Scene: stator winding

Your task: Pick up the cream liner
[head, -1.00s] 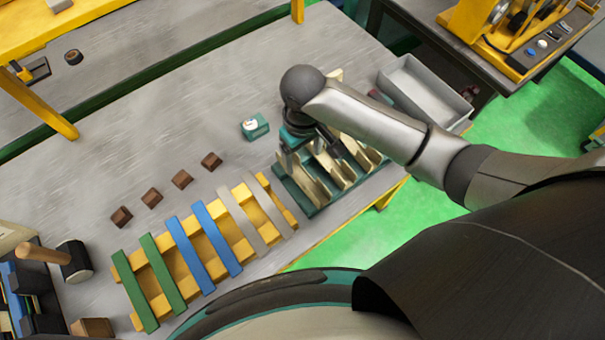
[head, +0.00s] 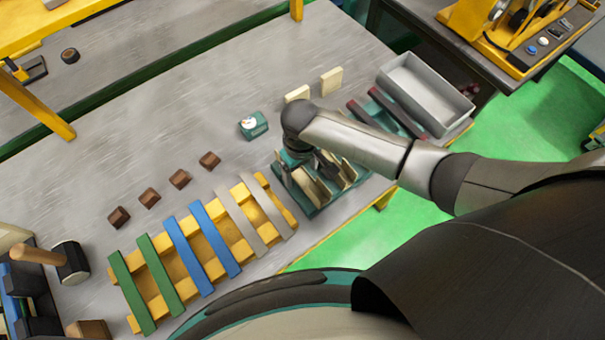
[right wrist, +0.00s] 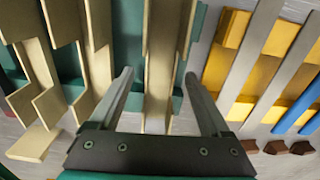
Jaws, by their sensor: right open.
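Several cream liners (head: 314,188) stand in a green rack (head: 308,208) in the head view, partly covered by my right arm. My right gripper (right wrist: 158,82) is open over the rack. In the right wrist view, one upright cream liner (right wrist: 160,70) lies between its two fingers, with clear gaps on both sides. Other cream liners (right wrist: 75,60) stand to the left of the fingers. In the head view the fingertips are mostly hidden by my wrist. My left gripper is not in view.
A yellow rack (head: 190,262) with green, blue and grey strips stands left of the green rack. Two cream pieces (head: 331,80), a green-and-white box (head: 253,125) and a grey tray (head: 425,95) lie beyond. Several brown blocks (head: 180,179) line the table.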

